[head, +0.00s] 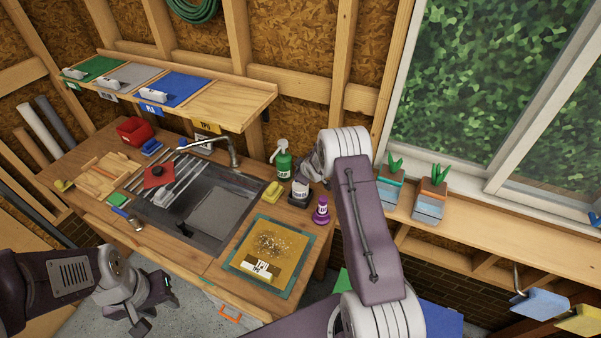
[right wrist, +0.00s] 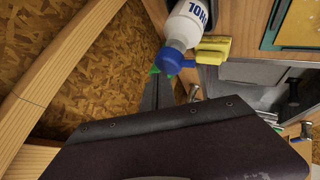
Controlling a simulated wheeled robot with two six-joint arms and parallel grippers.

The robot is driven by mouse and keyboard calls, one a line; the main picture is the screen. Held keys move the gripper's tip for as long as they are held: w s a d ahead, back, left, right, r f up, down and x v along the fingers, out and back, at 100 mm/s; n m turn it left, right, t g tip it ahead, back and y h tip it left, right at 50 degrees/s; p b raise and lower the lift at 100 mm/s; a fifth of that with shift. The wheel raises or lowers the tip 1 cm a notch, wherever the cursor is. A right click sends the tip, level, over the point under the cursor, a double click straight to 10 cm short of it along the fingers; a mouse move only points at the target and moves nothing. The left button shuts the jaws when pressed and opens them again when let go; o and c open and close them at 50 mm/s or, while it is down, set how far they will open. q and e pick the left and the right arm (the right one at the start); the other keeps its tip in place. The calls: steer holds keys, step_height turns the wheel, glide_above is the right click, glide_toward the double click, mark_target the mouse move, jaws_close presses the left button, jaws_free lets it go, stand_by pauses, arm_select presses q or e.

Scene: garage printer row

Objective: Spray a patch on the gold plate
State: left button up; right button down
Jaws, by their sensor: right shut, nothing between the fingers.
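The gold plate (head: 285,242) lies on a teal-edged mat at the bench's front right, with dark and pale specks and a white TPU label. In the right wrist view this bottle (right wrist: 190,22) shows a blue top. A small purple bottle (head: 321,212) stands to its right. My right gripper (head: 307,172) is by the white bottle, mostly hidden by its own wrist, shut and empty. My left gripper (head: 145,312) hangs low at the front left, away from the plate; its jaw gap is unclear.
A sink (head: 180,222) with a faucet (head: 232,155) lies left of the plate. A green soap bottle (head: 283,162) and a yellow sponge (head: 271,192) stand behind it. A shelf (head: 205,118) overhangs the back. Two potted plants (head: 431,200) stand on the right sill.

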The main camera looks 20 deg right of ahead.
stand_by(0.4)
steer(key=shift+f+b, duration=0.45)
steer(key=shift+b, duration=0.1)
steer(key=shift+f, duration=0.2)
steer(key=shift+r, duration=0.65)
step_height(320, 180, up, 6)
steer(key=p, duration=0.4)
steer(key=shift+r+p, duration=0.1)
steer(key=shift+p, duration=0.3)
steer(key=shift+f, duration=0.2)
